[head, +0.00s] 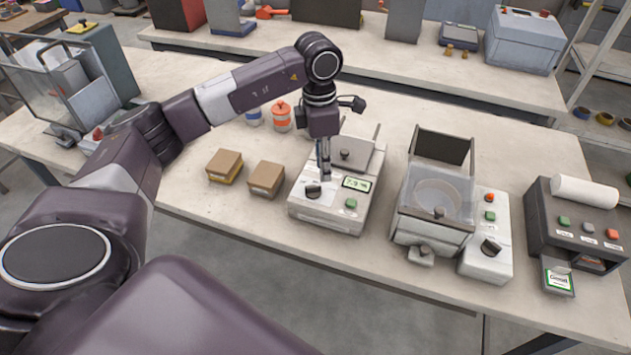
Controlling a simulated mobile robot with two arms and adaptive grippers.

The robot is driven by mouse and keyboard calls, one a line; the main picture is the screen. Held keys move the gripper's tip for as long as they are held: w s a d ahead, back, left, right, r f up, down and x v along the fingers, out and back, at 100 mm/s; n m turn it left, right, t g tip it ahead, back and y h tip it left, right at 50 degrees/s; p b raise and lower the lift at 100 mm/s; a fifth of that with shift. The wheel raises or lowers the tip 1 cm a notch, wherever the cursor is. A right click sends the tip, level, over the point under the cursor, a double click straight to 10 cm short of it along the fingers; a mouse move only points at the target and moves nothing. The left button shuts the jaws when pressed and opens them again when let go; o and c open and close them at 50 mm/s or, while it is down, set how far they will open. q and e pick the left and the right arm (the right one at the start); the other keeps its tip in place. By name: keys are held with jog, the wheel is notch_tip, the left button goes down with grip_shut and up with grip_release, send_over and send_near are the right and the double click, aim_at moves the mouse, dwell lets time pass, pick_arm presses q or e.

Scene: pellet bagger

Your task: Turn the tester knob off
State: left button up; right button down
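The tester (329,218) is a pale box with a lit display (356,184) that seems to read 7.9 %, a green button (351,203) and a hinged lid. Its black knob (313,190) sits at the front left of the top face. My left gripper (325,176) points down just above and slightly right of the knob, in front of the lid. Its fingers show as one narrow dark strip, so their opening is unclear. I cannot tell whether the fingertips touch the knob. My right gripper is out of view.
Bare bench lies between the machines.

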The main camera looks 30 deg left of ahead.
aim_at(316, 186)
pick_arm(q)
jog(key=shift+s+a+r+y, duration=0.15)
jog(key=shift+a+y, duration=0.25)
jog(key=shift+a, duration=0.7)
notch_tip(316, 186, down, 6)
jog(key=p, duration=0.2)
jog(key=shift+d+f+p, duration=0.1)
jog(key=shift+f+p, duration=0.1)
jog(key=shift+p, duration=0.1)
jog(key=shift+f, duration=0.6)
jog(key=shift+c, duration=0.2)
grip_shut()
